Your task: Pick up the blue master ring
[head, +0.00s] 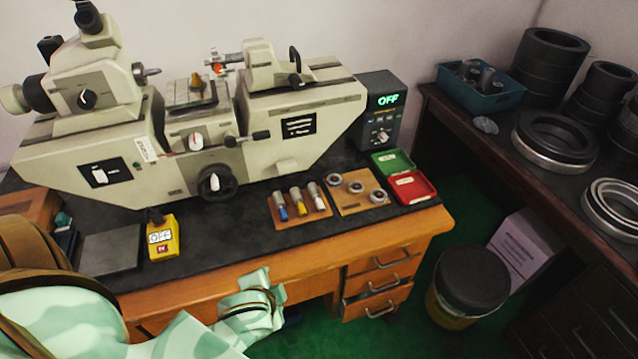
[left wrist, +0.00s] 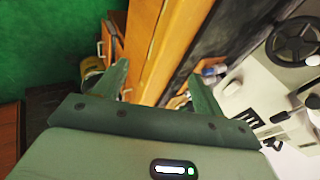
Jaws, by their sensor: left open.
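On the desk, a wooden board (head: 301,211) carries three small metal cylinders with coloured ends. My left gripper (left wrist: 160,72) is open and empty. In the head view it is at the desk's front edge, nearer me than the boards. A small blue object (left wrist: 213,71) shows beyond one finger. My right gripper is not in view.
A large measuring machine (head: 200,140) stands behind the boards. A green tray (head: 392,161) and red tray (head: 412,188) lie at the right. A yellow switch box (head: 163,243) stands at the left. The dark desktop before the boards is clear.

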